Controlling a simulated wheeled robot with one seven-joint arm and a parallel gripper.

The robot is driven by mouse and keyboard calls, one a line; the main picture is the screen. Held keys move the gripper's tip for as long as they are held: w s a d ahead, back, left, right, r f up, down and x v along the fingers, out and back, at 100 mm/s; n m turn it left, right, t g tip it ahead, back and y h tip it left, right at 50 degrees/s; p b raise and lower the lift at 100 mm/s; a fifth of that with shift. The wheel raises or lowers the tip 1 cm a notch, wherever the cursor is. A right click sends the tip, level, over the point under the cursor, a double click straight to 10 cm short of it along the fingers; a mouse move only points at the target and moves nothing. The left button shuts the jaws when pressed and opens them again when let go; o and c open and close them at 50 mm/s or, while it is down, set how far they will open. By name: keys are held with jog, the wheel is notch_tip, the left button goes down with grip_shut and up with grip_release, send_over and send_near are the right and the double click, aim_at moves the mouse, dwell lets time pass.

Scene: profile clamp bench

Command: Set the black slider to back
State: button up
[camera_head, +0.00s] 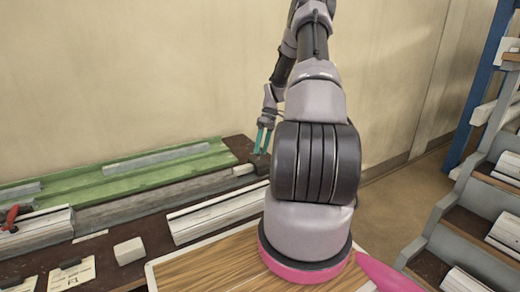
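My gripper (262,152) has two teal fingers pointing down with a narrow gap between them. It is over the right end of the dark bench, beyond my arm's large joint. A small dark piece (262,163) shows just below the fingertips, partly hidden by my arm; I cannot tell whether it is the black slider or whether the fingers touch it. Two other small black pieces lie on pale cards at the lower left, one on a marked card (72,277) and one at the picture's edge (12,283).
Green rail (115,180) and grey profiles (150,205) run along the bench. A white profile (215,215), white block (129,250) and red clamp (11,217) lie nearer. A wooden board (195,270) is in front. Stepped grey shelves (440,235) stand right.

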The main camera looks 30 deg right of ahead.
jog(key=shift+a+r, duration=0.1)
jog(key=v, duration=1)
jog(key=shift+r, duration=0.25)
jog(key=shift+w, duration=0.1)
jog(key=s+a+r+m+t+h, duration=0.2)
jog(key=s+a+r, duration=0.2)
jog(key=a+r, duration=0.55)
jog(key=s+a+r+m+t+h, duration=0.15)
jog(key=s+a+r, duration=0.4)
jog(key=r, duration=0.75)
jog(key=s+a+r+m+t, duration=0.3)
jog(key=s+a, duration=0.3)
jog(key=s, duration=0.3)
jog(key=s+a+r+m+t+y, duration=0.1)
jog(key=s+a+r+m+t, duration=0.1)
jog(key=s+a, duration=0.5)
jog(key=shift+s+r+m+t, duration=0.45)
jog(key=shift+s+m, duration=0.1)
jog(key=shift+s, duration=0.6)
